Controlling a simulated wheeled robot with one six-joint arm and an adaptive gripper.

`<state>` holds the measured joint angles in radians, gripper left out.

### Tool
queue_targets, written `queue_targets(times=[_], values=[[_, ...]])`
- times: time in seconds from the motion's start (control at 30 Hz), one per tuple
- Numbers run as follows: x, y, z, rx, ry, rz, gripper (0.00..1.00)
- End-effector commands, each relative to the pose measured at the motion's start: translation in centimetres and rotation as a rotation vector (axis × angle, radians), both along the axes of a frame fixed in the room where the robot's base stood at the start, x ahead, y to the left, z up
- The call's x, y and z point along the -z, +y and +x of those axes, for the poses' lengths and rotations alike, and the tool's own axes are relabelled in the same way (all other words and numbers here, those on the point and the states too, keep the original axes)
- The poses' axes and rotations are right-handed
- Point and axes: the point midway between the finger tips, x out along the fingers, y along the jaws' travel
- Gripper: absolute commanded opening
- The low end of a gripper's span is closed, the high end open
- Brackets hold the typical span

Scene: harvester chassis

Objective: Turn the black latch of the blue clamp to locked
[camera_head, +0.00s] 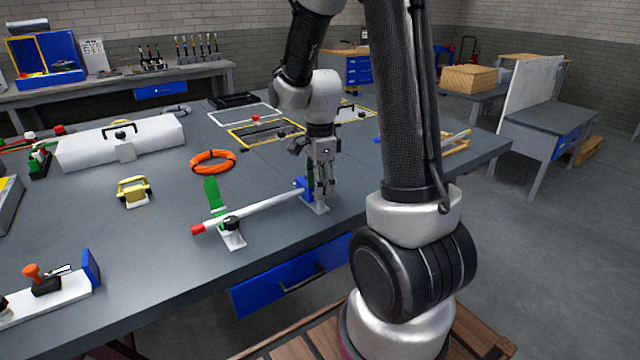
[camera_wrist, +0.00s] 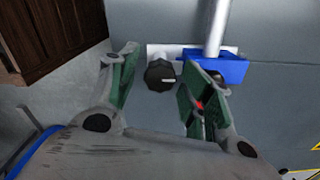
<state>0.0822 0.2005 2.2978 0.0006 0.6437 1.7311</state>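The blue clamp (camera_wrist: 228,68) sits on a white base plate on the table and holds a white rod (camera_wrist: 216,25). Its black latch (camera_wrist: 158,74) is a round knob beside the blue body, with a pale mark pointing right in the wrist view. My gripper (camera_head: 325,188) points down at the clamp. Its green-padded fingers stand apart, one on each side of the latch. A gap shows at the left finger; the right pad is very close, and I cannot tell if it touches. In the head view the blue clamp (camera_head: 302,187) is partly hidden by my gripper.
The rod runs left to a red end (camera_head: 197,229) through a green clamp (camera_head: 217,205) with its own black knob (camera_head: 231,223). An orange ring (camera_head: 213,162) and a yellow-handled part (camera_head: 134,191) lie behind and left. The table's front edge is close to the blue clamp.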

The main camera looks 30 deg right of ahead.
Motion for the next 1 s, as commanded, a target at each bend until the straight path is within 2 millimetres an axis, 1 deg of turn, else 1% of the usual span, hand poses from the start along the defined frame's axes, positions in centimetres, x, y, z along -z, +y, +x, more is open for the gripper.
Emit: queue_targets(times=[0.33,0.43,0.57,0.8,0.9,1.0], values=[[0.0,0.0,0.1,0.000,-0.002,0.000,0.53],[-0.6,0.0,0.2,0.000,-0.004,-0.001,0.53],[-2.3,0.0,0.1,0.000,-0.006,-0.001,0.53],[-6.2,0.0,0.1,0.000,-0.005,-0.001,0.53],[-7.2,0.0,0.1,0.000,-0.004,-0.001,0.53],[-7.8,0.0,0.1,-0.001,-0.002,0.000,0.53]])
